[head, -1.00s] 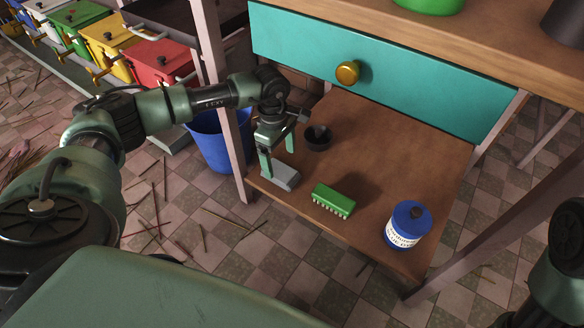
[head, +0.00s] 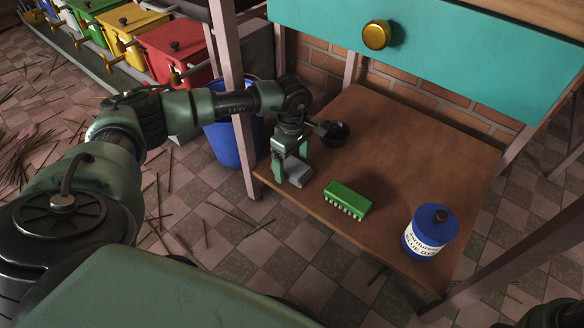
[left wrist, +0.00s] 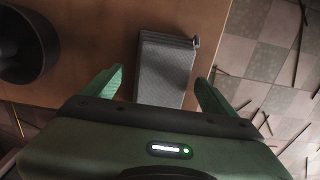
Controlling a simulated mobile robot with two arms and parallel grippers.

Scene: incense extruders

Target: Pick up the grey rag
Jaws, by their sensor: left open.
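The grey rag (head: 299,169) is a folded grey block at the left front corner of the low brown shelf. My left gripper (head: 290,167) is open and points down over it, hiding part of it in the head view. In the left wrist view the rag (left wrist: 165,72) shows between the two green fingers of the left gripper (left wrist: 158,92), with a gap on each side.
A black bowl (head: 335,135) stands just behind the rag. A green brush (head: 347,198) and a blue dye jar (head: 429,232) stand to the right. A table leg (head: 240,130) and blue bucket (head: 222,145) are at the left. The teal drawer (head: 450,55) hangs above.

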